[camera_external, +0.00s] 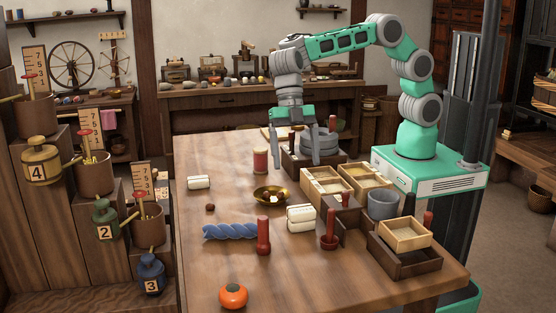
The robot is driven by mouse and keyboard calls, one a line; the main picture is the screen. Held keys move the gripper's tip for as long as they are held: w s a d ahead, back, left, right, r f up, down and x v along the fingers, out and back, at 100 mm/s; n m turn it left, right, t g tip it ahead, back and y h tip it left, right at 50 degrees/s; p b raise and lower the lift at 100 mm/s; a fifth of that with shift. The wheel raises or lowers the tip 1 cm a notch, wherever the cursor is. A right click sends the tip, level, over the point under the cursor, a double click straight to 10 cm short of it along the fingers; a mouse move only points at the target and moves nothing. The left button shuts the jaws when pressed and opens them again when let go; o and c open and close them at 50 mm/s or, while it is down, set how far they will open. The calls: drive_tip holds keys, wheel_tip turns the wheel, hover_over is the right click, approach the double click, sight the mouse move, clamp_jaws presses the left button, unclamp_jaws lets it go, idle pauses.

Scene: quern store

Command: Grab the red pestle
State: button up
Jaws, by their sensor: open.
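A red pestle-shaped piece (263,236) stands upright on the table beside a blue twisted cloth (230,231). A second red upright piece (330,230), with a wider foot, stands to its right; I cannot tell for certain which is the pestle. My gripper (304,156) points down at the back of the table, close to a grey stone quern (321,141) on a dark wooden base. It is open and appears empty. It is well behind both red pieces and touches neither. The gripper partly hides the quern.
A brass bowl (271,195), a white bundle (301,218), pale wooden boxes (325,187) and a grey mortar (382,204) crowd the middle and right. An orange persimmon (233,296) lies in front. The front middle table is clear.

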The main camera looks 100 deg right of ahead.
idle(0.4)
drive_tip(key=c, duration=0.7)
drive_tip(key=shift+c, duration=0.2)
drive_tip(key=m+t+y+b, duration=0.3)
drive_tip(key=m+t+y, duration=0.2)
drive_tip(key=t+y, duration=0.15)
approach(263, 228)
drive_tip(key=shift+w+f+g+y, duration=0.15)
drive_tip(key=shift+f+y, duration=0.1)
drive_tip(key=shift+f, duration=0.35)
drive_tip(key=shift+w+f+g+y, duration=0.1)
drive_tip(key=shift+w+f+y, duration=0.1)
drive_tip(key=shift+f, duration=0.45)
drive_tip(key=shift+w+a+m, duration=0.2)
drive_tip(key=shift+a+m, duration=0.05)
drive_tip(key=shift+m, duration=0.05)
drive_tip(key=p+x, duration=0.1)
drive_tip(key=x, duration=0.6)
drive_tip(key=shift+w+a, duration=0.1)
drive_tip(key=shift+w, duration=0.05)
